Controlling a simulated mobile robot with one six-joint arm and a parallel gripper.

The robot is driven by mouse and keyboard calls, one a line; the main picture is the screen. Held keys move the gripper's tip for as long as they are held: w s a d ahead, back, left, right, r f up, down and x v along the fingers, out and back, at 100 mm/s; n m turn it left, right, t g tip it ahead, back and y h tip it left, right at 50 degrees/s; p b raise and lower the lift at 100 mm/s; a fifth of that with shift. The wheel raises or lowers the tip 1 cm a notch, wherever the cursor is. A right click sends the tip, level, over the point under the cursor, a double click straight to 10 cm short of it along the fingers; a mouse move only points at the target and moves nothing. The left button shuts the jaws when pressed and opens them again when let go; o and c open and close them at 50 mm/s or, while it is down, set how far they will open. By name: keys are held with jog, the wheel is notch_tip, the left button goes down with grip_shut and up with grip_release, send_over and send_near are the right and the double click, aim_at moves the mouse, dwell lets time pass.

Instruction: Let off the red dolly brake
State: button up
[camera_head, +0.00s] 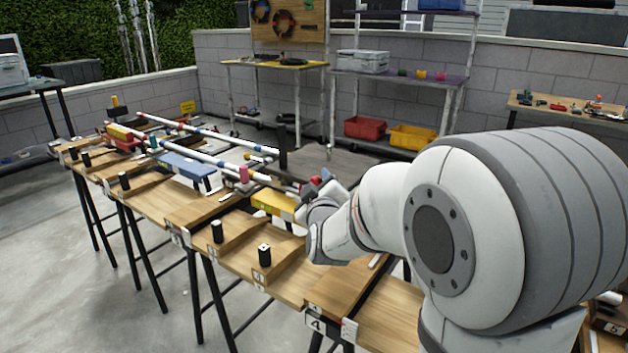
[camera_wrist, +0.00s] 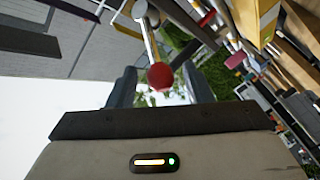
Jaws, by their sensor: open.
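My gripper (camera_wrist: 160,88) is open, and its two dark fingers show in the wrist view. A red ball knob (camera_wrist: 160,76) on a pale metal lever (camera_wrist: 149,42) appears between the fingers in that view; I cannot tell whether they touch it. In the head view, a small red part (camera_head: 315,181) shows beside my gripper (camera_head: 320,190), whose fingers are mostly hidden by the wrist. A red dolly body (camera_head: 122,141) stands at the far left of the bench. Which dolly the red-knobbed lever belongs to is not clear.
A blue dolly (camera_head: 185,165) and a yellow dolly (camera_head: 272,203) stand along the wooden bench (camera_head: 150,205). Long white rails (camera_head: 190,154) run above them. A pink grip (camera_head: 244,174) and several black posts (camera_head: 217,231) stick up nearby. Shelves with bins (camera_head: 365,127) are behind.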

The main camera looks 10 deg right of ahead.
jog(key=shift+w+d, duration=0.15)
jog(key=shift+w, duration=1.6)
grip_shut()
